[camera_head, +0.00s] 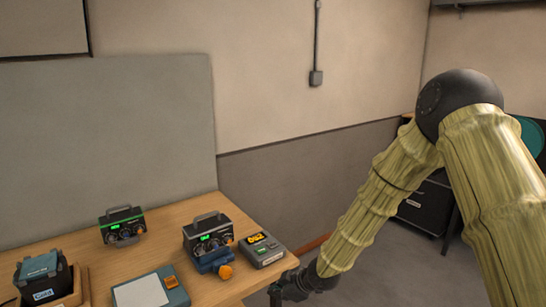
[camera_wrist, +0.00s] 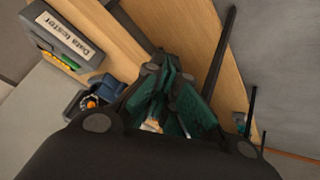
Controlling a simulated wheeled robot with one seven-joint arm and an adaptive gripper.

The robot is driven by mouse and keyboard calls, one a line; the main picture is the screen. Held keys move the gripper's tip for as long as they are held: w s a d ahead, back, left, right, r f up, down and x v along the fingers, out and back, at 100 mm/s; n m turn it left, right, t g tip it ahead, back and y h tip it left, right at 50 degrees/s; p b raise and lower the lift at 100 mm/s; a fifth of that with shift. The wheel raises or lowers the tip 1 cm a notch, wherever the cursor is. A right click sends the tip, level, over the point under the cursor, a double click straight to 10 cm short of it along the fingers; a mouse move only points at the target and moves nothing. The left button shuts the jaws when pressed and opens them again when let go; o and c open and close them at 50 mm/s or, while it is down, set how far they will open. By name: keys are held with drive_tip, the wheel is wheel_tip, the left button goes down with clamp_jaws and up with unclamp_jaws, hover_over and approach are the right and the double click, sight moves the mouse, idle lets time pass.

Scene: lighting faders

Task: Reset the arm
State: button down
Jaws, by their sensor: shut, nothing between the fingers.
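My gripper (camera_head: 275,293) is at the bottom of the head view, just off the right front edge of the wooden table (camera_head: 205,293), beside the grey tester. My sleeved arm comes down to it from the upper right. In the wrist view my gripper (camera_wrist: 176,100) shows dark green fingers, shut with nothing held. The fingertips are small and partly hidden in the head view.
On the table are a grey data tester (camera_head: 262,250), two handled boxes with green displays (camera_head: 122,226) (camera_head: 208,234), a blue device with an orange knob (camera_head: 213,260), a flat blue-grey box (camera_head: 150,292) and a dark case (camera_head: 42,277). Floor lies open right of the table.

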drive_tip(key=s+d+f+m+g+h, duration=0.1)
drive_tip(key=s+d+f+m, duration=0.3)
drive_tip(key=s+f, duration=0.55)
drive_tip(key=s+d+f+m+g+h, duration=0.1)
drive_tip(key=s+d+f+m, duration=0.35)
drive_tip(key=s+f, duration=0.5)
drive_tip(key=s+d+f+m+g+h, duration=0.1)
drive_tip(key=s+d, duration=0.5)
drive_tip(key=s, duration=0.6)
drive_tip(key=s+d+f+m+g+h, duration=0.2)
drive_tip(key=s+d+m, duration=0.4)
drive_tip(key=s, duration=0.6)
drive_tip(key=shift+s+d+f+h, duration=0.3)
drive_tip(key=shift+f+h, duration=0.1)
drive_tip(key=shift+h, duration=0.3)
